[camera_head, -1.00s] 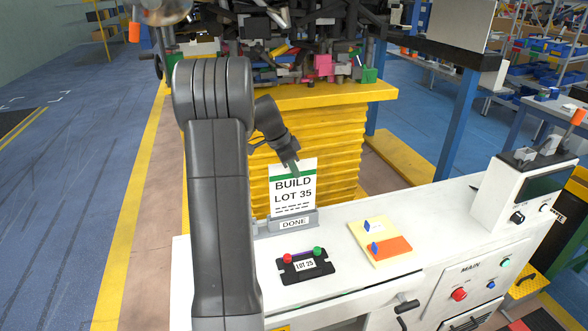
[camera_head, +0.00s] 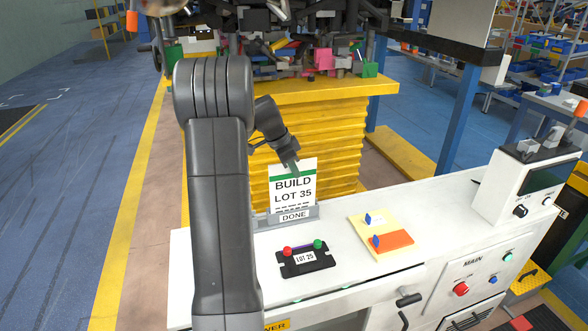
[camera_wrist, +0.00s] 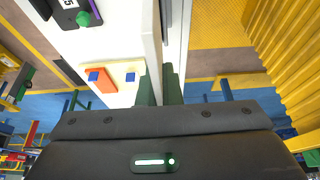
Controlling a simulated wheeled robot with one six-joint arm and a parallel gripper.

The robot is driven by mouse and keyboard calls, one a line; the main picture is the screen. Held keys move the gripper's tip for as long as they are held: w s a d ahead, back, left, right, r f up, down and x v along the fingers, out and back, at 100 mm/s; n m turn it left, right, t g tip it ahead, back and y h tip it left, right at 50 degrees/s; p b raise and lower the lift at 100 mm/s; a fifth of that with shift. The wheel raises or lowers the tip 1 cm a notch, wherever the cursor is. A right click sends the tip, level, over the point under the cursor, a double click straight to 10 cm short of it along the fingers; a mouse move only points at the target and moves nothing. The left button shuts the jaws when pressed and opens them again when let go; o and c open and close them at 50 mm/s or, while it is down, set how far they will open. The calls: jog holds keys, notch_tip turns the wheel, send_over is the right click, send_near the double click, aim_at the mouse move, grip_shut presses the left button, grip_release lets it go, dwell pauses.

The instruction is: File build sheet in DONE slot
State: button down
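The build sheet (camera_head: 292,187), white with a green top band and "BUILD LOT 35", stands upright at the grey holder marked DONE (camera_head: 293,216) on the white bench. Its lower edge is hidden behind the holder's front, so it appears to be in the slot; how deep I cannot tell. My gripper (camera_head: 293,170) reaches down to the sheet's top edge and is shut on it. In the wrist view, the green fingers (camera_wrist: 160,86) are close together, with the sheet seen nearly edge-on.
A black LOT 25 plate (camera_head: 306,260) with red and green knobs lies in front of the holder. A yellow board (camera_head: 365,237) with an orange patch and blue pieces lies to the right. A white control box (camera_head: 514,194) stands at far right. A yellow bellows lift (camera_head: 335,140) rises behind.

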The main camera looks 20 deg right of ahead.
notch_tip(320, 180, down, 2)
jog(key=shift+f+b, duration=0.25)
jog(key=shift+b, duration=0.7)
jog(key=c, duration=1.5)
grip_release()
jog(key=shift+c, duration=0.2)
jog(key=shift+r+p, duration=1.8)
jog(key=shift+r, duration=1.25)
jog(key=shift+f, duration=0.1)
